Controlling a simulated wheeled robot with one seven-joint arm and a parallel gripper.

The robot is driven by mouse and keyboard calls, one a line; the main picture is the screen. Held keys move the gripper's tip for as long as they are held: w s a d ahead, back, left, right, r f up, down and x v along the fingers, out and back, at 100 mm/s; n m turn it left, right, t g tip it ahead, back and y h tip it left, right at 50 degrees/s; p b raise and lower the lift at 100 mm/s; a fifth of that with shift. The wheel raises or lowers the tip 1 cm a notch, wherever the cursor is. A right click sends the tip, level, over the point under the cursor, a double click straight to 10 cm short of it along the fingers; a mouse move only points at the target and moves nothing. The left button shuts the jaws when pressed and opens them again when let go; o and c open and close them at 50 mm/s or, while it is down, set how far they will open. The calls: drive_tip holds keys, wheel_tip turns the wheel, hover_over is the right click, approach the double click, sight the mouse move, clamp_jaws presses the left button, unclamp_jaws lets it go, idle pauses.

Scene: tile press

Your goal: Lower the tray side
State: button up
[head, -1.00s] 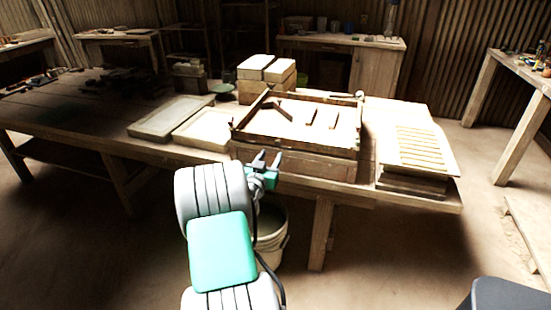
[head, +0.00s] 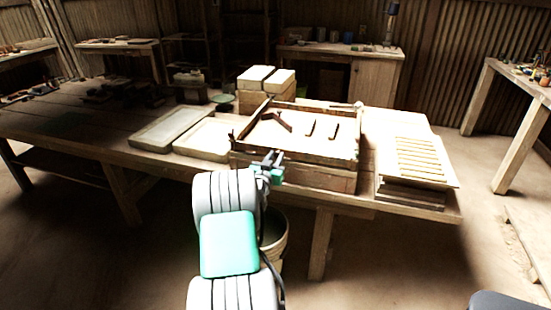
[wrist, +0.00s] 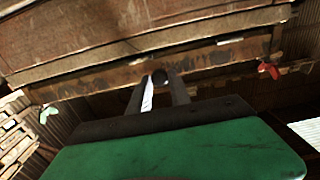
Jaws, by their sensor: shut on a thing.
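The tray (head: 296,174) is a shallow wooden frame standing on the workbench. Its front side faces me and looks upright in the head view. In the wrist view, the tray side (wrist: 210,57) is a worn, rusty-brown rail running across the picture. A red clamp-like piece (wrist: 268,69) sits near its right end and a green one (wrist: 47,115) near its left end. My gripper (head: 267,160) is at the tray's front side, left of its middle. Its fingers (wrist: 160,82) are shut on a small dark round knob (wrist: 160,76) at the rail. The knob's base is hidden.
Two shallow pale trays (head: 205,140) lie left of the frame. Pale blocks (head: 266,77) are stacked behind it. A slatted board (head: 418,160) lies on the right. A bucket (head: 273,240) stands on the floor below the bench, close to my arm.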

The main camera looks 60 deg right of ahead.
clamp_jaws()
drive_tip(key=shift+f, duration=0.1)
